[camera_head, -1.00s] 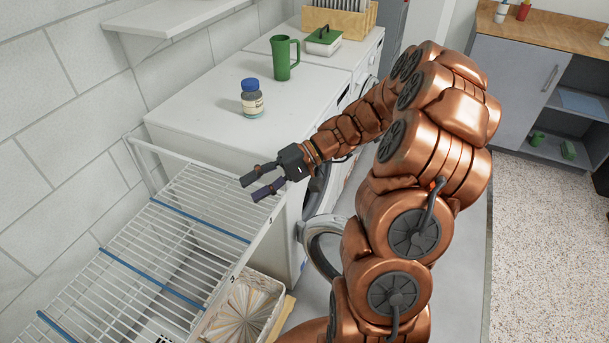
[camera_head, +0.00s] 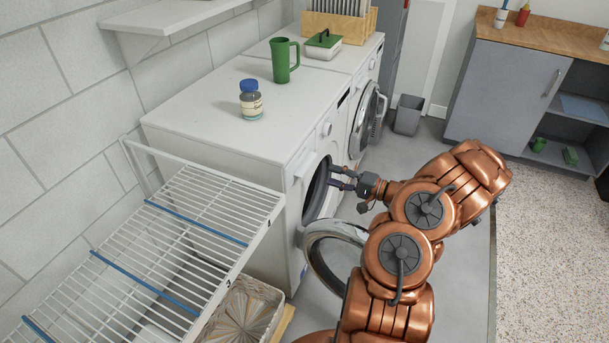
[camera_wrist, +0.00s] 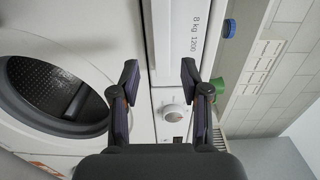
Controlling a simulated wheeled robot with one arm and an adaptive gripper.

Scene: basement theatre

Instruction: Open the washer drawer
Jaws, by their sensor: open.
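The near white washer (camera_head: 268,190) has its round door (camera_head: 335,250) swung open. The washer drawer (camera_head: 303,164) is at the upper left of its front and looks closed. In the wrist view the drawer front (camera_wrist: 172,40) carries the print "8 kg 1200", beyond my fingertips, with the round knob (camera_wrist: 172,112) beside it. My gripper (camera_head: 333,176) is open and empty in front of the washer, to the right of the drawer in the head view. In the wrist view its two fingers (camera_wrist: 159,75) are spread apart with the panel between them.
A wire rack (camera_head: 175,245) stands left of the washer, with a basket (camera_head: 245,312) below. A blue-capped bottle (camera_head: 251,104) and green mug (camera_head: 285,60) stand on top. A second machine (camera_head: 368,115) is beyond. The open washer door lies below my arm.

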